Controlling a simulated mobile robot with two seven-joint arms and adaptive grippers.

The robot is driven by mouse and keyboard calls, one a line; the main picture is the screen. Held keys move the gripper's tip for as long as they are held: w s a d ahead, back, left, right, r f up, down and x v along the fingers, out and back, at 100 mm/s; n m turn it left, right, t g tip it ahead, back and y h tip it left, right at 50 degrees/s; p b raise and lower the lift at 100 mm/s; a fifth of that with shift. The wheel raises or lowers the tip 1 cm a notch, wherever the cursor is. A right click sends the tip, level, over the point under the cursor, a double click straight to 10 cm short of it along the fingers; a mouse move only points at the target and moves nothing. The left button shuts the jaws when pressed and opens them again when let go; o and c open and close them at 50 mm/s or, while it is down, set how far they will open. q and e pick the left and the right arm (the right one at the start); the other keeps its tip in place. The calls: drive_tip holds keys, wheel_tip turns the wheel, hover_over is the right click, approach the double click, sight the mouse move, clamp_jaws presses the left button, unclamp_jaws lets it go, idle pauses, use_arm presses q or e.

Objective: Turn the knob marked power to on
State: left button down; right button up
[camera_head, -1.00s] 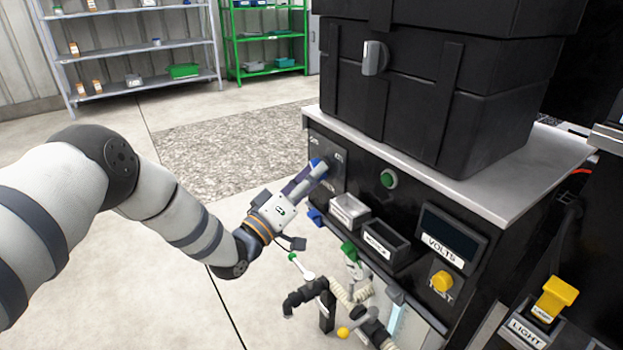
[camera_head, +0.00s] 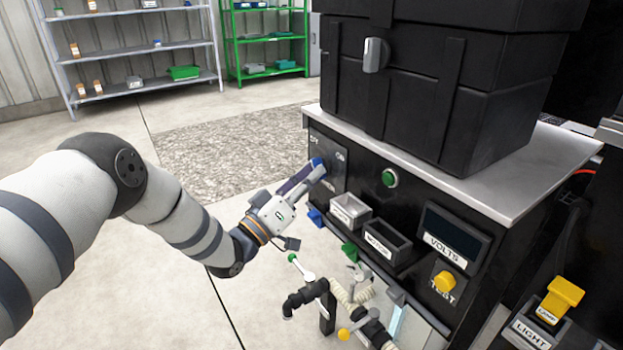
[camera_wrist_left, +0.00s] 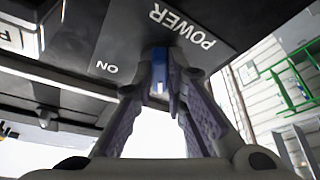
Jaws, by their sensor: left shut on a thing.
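The power knob (camera_head: 318,163) is blue and sits on a dark plate (camera_head: 338,172) at the left end of the black console's front. The plate carries small OFF and ON marks near its upper edge. My left gripper (camera_head: 316,170) is shut on the knob, its fingers reaching in from the lower left. In the left wrist view, the blue knob (camera_wrist_left: 159,68) shows between the two fingertips (camera_wrist_left: 164,88), below the upside-down word POWER, with ON to the left. The fingers hide part of the knob, so its exact pointing is hard to tell. My right gripper is not in view.
The console (camera_head: 405,210) also bears a green button (camera_head: 389,178), two small bins (camera_head: 388,243), a VOLTS display (camera_head: 452,237) and a yellow TEST button (camera_head: 444,281). Black cases (camera_head: 450,85) stand on top. Pipes and valves (camera_head: 325,297) lie below the gripper. Floor at left is clear.

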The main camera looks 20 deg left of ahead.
use_arm(q)
drive_tip(key=shift+w+a+m+g+h+b, duration=0.15)
drive_tip(key=shift+m+g+h+b, duration=0.75)
drive_tip(key=shift+m, duration=2.75)
drive_tip(key=shift+w+a+m+g+h+b, duration=0.15)
drive_tip(key=shift+m+g+h, duration=1.45)
drive_tip(key=shift+m, duration=2)
drive_tip(key=shift+w+a+m+g+h+b, duration=0.15)
drive_tip(key=shift+m+g+h+b, duration=0.7)
drive_tip(key=shift+m, duration=2.8)
drive_tip(key=shift+a+g+h+p, duration=0.1)
drive_tip(key=shift+g+h+p, duration=0.25)
drive_tip(key=shift+g+h, duration=0.1)
drive_tip(key=c, duration=1.6)
unclamp_jaws()
drive_tip(key=shift+s+a, duration=0.1)
drive_tip(key=v, duration=1.1)
drive_tip(key=shift+s+a, duration=0.25)
